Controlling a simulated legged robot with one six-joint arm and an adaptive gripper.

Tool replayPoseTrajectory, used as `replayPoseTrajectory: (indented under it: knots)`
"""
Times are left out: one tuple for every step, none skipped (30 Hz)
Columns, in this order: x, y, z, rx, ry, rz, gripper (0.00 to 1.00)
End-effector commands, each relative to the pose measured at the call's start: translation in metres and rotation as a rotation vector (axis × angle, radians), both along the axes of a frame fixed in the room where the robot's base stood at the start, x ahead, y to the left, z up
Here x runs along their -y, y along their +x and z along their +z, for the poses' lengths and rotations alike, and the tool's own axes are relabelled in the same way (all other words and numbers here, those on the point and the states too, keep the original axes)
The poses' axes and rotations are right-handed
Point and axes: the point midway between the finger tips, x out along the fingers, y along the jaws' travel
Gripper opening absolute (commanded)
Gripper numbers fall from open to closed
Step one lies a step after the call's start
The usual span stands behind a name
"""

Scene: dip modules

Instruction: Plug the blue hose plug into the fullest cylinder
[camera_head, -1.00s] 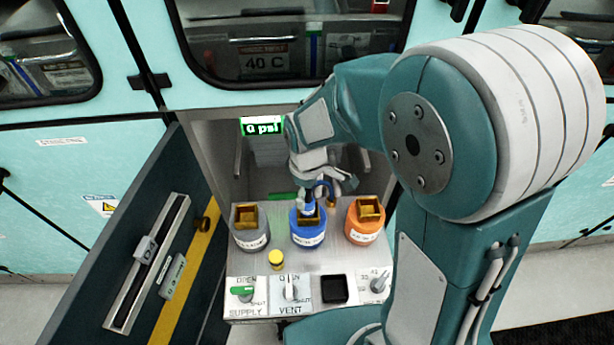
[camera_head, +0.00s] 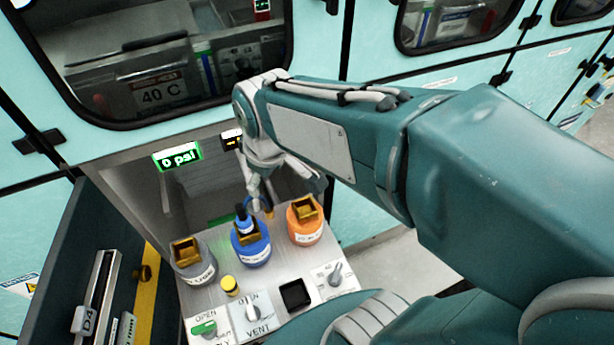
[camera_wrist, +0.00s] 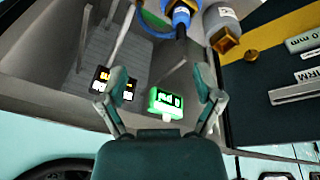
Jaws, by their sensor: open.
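The blue hose plug (camera_head: 244,222), with a dark top, stands in the brass socket of the blue cylinder (camera_head: 252,256). Its blue hose loops away behind it. In the wrist view the plug (camera_wrist: 181,16) is at the top edge, beyond my fingertips. My gripper (camera_wrist: 160,90) is open and empty, its two fingers spread apart. In the head view my gripper (camera_head: 262,198) is behind and right of the plug, apart from it and partly hidden. A grey cylinder (camera_head: 196,270) stands left and an orange cylinder (camera_head: 306,232) right, both with brass sockets. Fill levels cannot be read.
A green display (camera_head: 177,157) reads 0 psi; a smaller orange-lit display (camera_head: 232,140) is beside it. The panel front has a green supply handle (camera_head: 204,328), a vent knob (camera_head: 253,308), a black square (camera_head: 295,294) and a yellow button (camera_head: 230,285). An open dark door stands left.

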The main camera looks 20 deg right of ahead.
Motion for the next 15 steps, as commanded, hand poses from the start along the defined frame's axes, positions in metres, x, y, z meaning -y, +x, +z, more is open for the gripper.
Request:
replayPoseTrajectory:
  knots:
    - [0.009, -0.010, 0.011, 0.039, 0.017, -0.072, 0.84]
    - [0.013, -0.016, 0.015, 0.058, 0.029, -0.116, 0.84]
    - [0.019, -0.024, 0.021, 0.083, 0.045, -0.174, 0.84]
    - [0.023, -0.030, 0.025, 0.101, 0.057, -0.218, 0.84]
    - [0.027, -0.036, 0.030, 0.122, 0.070, -0.262, 0.84]
    - [0.032, -0.044, 0.034, 0.146, 0.087, -0.317, 0.84]
    - [0.035, -0.049, 0.037, 0.163, 0.100, -0.357, 0.84]
    - [0.038, -0.055, 0.039, 0.179, 0.112, -0.395, 0.84]
    - [0.041, -0.061, 0.042, 0.199, 0.127, -0.438, 0.84]
    - [0.044, -0.065, 0.043, 0.211, 0.137, -0.467, 0.84]
    - [0.045, -0.069, 0.045, 0.222, 0.146, -0.492, 0.84]
    - [0.047, -0.072, 0.046, 0.234, 0.156, -0.519, 0.84]
    - [0.048, -0.074, 0.046, 0.240, 0.162, -0.535, 0.84]
    - [0.049, -0.076, 0.047, 0.245, 0.167, -0.547, 0.84]
    - [0.050, -0.078, 0.047, 0.249, 0.170, -0.558, 0.84]
